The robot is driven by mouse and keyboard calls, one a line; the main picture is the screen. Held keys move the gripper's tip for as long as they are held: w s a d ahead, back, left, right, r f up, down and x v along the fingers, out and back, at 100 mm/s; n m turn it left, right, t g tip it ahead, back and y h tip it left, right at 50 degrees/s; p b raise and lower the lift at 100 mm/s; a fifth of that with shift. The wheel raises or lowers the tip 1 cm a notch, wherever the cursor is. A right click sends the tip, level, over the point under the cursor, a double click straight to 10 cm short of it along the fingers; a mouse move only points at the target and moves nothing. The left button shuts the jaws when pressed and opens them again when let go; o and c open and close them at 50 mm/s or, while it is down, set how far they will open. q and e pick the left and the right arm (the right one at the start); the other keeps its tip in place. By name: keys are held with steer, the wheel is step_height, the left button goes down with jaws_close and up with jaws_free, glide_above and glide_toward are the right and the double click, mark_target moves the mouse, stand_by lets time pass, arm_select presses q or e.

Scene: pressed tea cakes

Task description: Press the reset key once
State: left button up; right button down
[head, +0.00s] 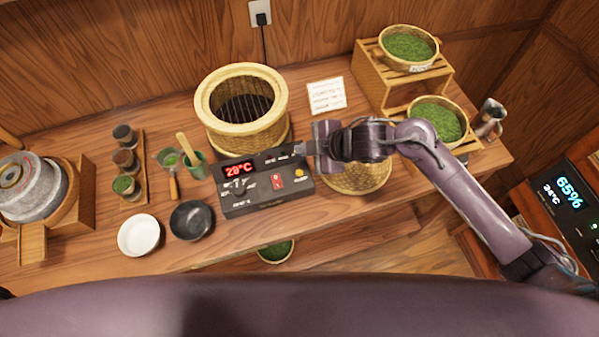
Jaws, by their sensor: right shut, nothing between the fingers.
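The dark control box (240,207) stands on the table in front of the round bamboo steamer. The labels are too small to read, so I cannot tell which is the reset key. My right gripper (301,149) is shut and empty, with its tips at the box's upper right, above the yellow button in the picture. Whether they touch the box I cannot tell. My left gripper is not in view.
The bamboo steamer (241,80) stands behind the box. A woven lid (357,182) lies partly under my right arm. A white bowl (138,235) and a black bowl (191,220) are at left. Baskets of green leaves (408,46) and a wooden stand (372,72) are at right.

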steer(key=b, duration=0.5)
glide_above(299, 173)
steer(key=d, duration=0.1)
step_height(299, 173, down, 6)
steer(key=shift+s+d+f, duration=0.1)
steer(key=shift+s+f, duration=0.05)
steer(key=shift+f, duration=0.05)
steer(key=shift+f+b, duration=0.6)
steer(key=shift+f, duration=0.1)
stand_by(0.8)
steer(key=shift+f, duration=0.3)
steer(key=shift+f+b, duration=0.4)
steer(key=shift+b, duration=0.05)
stand_by(0.5)
steer(key=shift+r, duration=0.1)
steer(key=shift+r+p, duration=0.75)
steer(key=shift+p, duration=0.1)
